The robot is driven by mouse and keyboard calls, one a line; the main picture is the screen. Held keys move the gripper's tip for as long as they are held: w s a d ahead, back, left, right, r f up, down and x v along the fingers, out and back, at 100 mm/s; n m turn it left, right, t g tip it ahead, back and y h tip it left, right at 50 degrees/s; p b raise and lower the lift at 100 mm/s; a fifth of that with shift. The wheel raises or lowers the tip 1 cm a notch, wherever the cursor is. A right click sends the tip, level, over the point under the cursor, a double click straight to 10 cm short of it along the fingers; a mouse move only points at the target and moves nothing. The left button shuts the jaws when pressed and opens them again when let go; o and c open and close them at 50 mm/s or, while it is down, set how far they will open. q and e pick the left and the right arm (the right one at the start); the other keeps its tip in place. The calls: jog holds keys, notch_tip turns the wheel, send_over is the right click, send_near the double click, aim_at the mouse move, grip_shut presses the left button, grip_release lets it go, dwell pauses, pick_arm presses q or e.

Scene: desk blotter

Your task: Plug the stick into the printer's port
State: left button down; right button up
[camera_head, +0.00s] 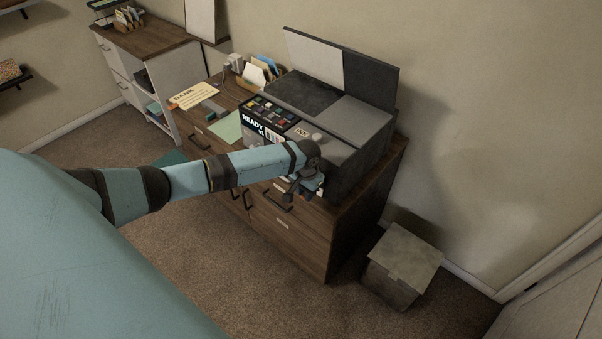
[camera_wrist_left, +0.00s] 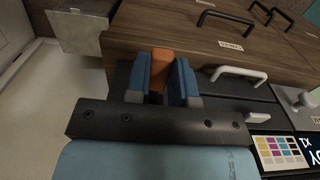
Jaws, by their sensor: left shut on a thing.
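The printer (camera_head: 358,150) is a large dark grey machine with its lid raised, standing on the wooden cabinet. Its front panel shows a screen reading READY. My left gripper (camera_head: 306,186) is at the lower right of the printer's front. In the left wrist view my left gripper (camera_wrist_left: 162,84) has its two blue fingers shut on an orange stick (camera_wrist_left: 161,62). The printer's dark front (camera_wrist_left: 225,88) fills the area around and right of the fingers. I cannot make out the port; the stick's far end is hidden. My right gripper is not in view.
The wooden cabinet (camera_head: 301,240) has drawers with black handles. A grey box (camera_head: 402,262) stands on the floor to its right. Papers and a file holder (camera_head: 262,76) lie left of the printer. A white handle (camera_wrist_left: 238,73) projects from the printer beside my fingers.

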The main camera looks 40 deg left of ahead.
pick_arm(q)
jog(key=shift+w, duration=0.4)
dwell(0.5)
jog(key=shift+p, duration=0.4)
jog(key=shift+p, duration=0.5)
dwell(0.9)
jog(key=shift+p, duration=0.3)
jog(key=shift+w+d+b, duration=0.1)
jog(key=shift+w+b, duration=0.5)
jog(key=shift+w, duration=0.45)
jog(key=shift+w, duration=0.1)
jog(key=c, duration=0.9)
grip_release()
